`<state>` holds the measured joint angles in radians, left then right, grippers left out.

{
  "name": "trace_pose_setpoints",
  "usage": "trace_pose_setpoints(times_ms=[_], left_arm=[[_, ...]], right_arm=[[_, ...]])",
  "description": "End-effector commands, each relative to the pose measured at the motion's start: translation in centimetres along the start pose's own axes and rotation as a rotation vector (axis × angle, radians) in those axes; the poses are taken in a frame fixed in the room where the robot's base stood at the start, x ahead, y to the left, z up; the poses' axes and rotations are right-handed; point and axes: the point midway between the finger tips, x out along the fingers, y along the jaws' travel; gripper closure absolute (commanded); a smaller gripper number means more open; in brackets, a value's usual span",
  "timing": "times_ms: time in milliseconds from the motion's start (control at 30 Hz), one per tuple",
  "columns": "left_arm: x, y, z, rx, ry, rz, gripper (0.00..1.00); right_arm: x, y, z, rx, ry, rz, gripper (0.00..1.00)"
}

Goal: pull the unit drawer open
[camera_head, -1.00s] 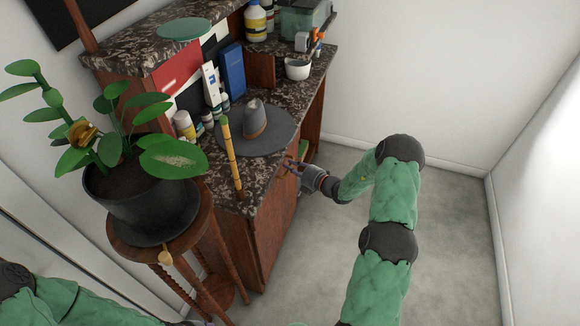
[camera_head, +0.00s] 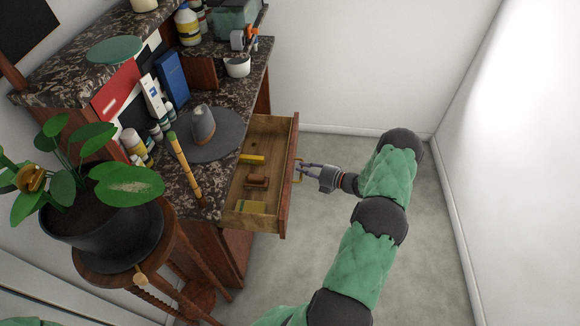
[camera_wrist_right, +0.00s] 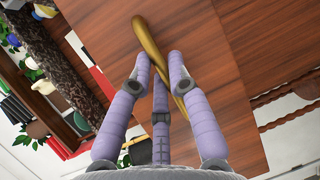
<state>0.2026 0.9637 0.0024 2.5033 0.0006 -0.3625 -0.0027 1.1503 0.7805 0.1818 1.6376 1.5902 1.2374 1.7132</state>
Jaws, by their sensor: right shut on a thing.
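The unit drawer (camera_head: 262,178) stands pulled out from the cabinet under the stone-patterned top. Its wooden inside shows a yellow item (camera_head: 251,159), a small brown item (camera_head: 256,181) and a yellow-green item (camera_head: 250,207). My right gripper (camera_head: 304,169) is at the drawer front, with its fingers around the brass handle (camera_head: 299,171). In the right wrist view the handle (camera_wrist_right: 150,38) runs between the purple fingers (camera_wrist_right: 160,75) against the reddish wood front. The left gripper is not in view.
A potted plant (camera_head: 100,235) on a wooden stand is close at the left.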

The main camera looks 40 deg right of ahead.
Motion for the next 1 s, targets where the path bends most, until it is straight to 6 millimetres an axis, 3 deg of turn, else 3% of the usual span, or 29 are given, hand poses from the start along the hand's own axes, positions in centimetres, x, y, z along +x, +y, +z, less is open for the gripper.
trace_pose_setpoints(times_ms=[233,667,700,767,1000], left_arm=[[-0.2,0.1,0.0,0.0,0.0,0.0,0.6],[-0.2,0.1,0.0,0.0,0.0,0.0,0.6],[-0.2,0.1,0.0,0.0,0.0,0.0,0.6],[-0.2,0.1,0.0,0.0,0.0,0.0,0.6],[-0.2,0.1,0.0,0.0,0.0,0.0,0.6]], right_arm=[[-1.7,-0.5,0.6,0.004,0.001,-0.002,1.0],[-1.9,-0.6,0.7,0.004,0.002,-0.002,1.0],[-1.9,-0.6,0.7,0.004,0.002,-0.002,0.7],[-1.9,-0.6,0.7,0.003,0.002,-0.002,0.57],[-1.9,-0.5,0.8,0.001,0.001,-0.001,0.57]])
